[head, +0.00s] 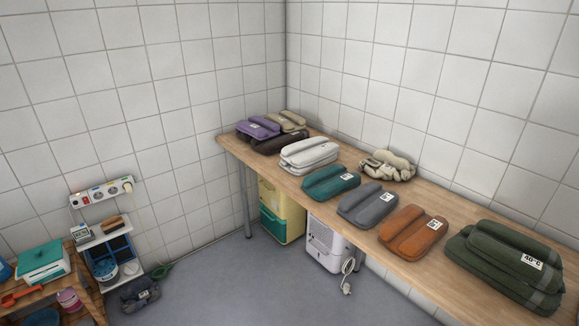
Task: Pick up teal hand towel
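The teal hand towel (330,183) lies folded on the long wooden table (352,222) along the right wall, near the table's front edge. A small white label sits on its right part. It lies between a white folded towel (310,154) behind it and a grey folded towel (367,204) in front of it, with small gaps of bare wood. Neither of my grippers is in the head view.
An orange towel (412,233), a dark green stack (505,268), a cream bundle (388,165) and a purple towel (257,128) share the table. Below stand a yellow-green container (282,212) and a white appliance (326,243). Grey floor (225,285) in the middle is clear.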

